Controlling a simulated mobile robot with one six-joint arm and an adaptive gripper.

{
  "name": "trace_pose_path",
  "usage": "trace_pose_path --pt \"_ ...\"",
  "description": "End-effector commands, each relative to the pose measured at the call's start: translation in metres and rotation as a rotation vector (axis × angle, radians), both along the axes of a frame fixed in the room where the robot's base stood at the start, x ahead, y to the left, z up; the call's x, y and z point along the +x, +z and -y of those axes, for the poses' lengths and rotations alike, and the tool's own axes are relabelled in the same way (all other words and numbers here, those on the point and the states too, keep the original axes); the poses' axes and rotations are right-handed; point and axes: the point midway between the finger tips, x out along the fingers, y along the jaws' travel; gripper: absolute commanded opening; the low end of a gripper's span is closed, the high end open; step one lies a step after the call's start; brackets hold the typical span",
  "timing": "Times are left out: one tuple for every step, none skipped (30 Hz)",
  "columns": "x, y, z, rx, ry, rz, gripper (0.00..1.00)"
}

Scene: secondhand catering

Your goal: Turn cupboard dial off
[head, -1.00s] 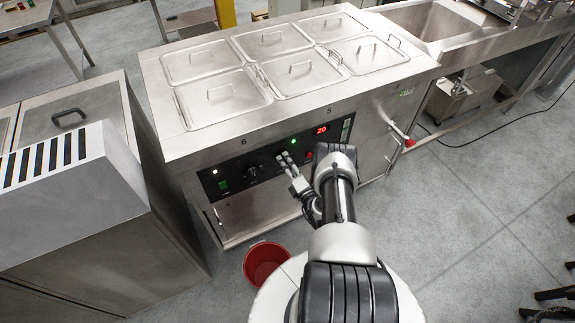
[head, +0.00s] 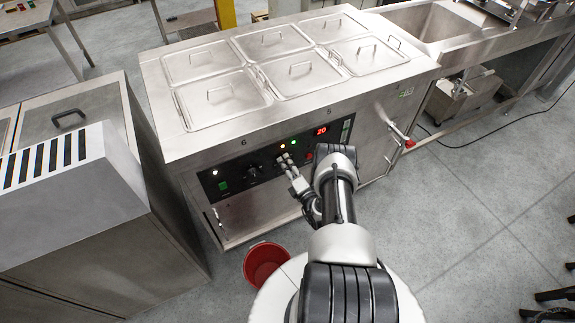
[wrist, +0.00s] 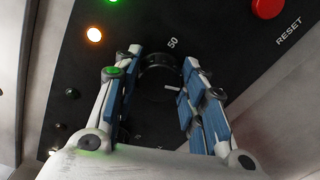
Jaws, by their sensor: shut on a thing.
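My gripper (wrist: 158,68) is shut on a black dial (wrist: 160,82) on the dark control panel (wrist: 235,50), with a blue-padded finger on each side. A short white mark shows between the fingers, and "50" is printed beside the dial. The rest of its scale is mostly hidden. In the head view my gripper (head: 285,160) is at the middle of the panel (head: 230,172) and covers this dial. A second black knob (head: 252,173) is to its left.
An amber lamp (wrist: 94,35) and a green lamp are lit near the dial. A red button (wrist: 268,6) is beside "RESET". A red display (head: 321,131) reads 20. A red bucket (head: 265,262) stands on the floor below. Lidded pans (head: 225,97) top the unit.

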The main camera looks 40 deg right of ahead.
Motion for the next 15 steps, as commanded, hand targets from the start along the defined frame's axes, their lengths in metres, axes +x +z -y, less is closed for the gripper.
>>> trace_pose_path --pt "0.0 0.0001 -0.0001 -0.002 0.0 0.0 0.14" --pt "0.0 0.0001 -0.0001 -0.005 0.0 0.0 0.14" --pt "0.0 -0.0001 -0.0002 -0.011 0.0 -0.002 0.14" --pt "0.0 -0.0001 -0.0002 -0.017 0.0 -0.003 0.14" --pt "0.0001 -0.0002 -0.0002 -0.023 0.0 -0.004 0.14" --pt "0.0001 -0.0003 -0.0002 -0.033 0.0 -0.007 0.14" --pt "0.0001 -0.0003 -0.0002 -0.044 0.0 -0.01 0.14" --pt "0.0002 -0.0003 -0.0002 -0.057 0.0 -0.013 0.14" --pt "0.0003 -0.0003 0.0 -0.075 0.0 -0.017 0.14" --pt "0.0005 -0.0003 0.0 -0.092 0.001 -0.02 0.14" --pt "0.0006 -0.0002 0.0001 -0.109 0.001 -0.024 0.14" --pt "0.0006 -0.0004 0.0 -0.135 0.001 -0.03 0.14" --pt "0.0006 -0.0006 -0.0002 -0.156 0.0 -0.037 0.14" --pt "0.0004 -0.0007 -0.0003 -0.179 0.0 -0.042 0.14" --pt "0.0005 -0.0007 -0.0004 -0.211 0.0 -0.05 0.14"
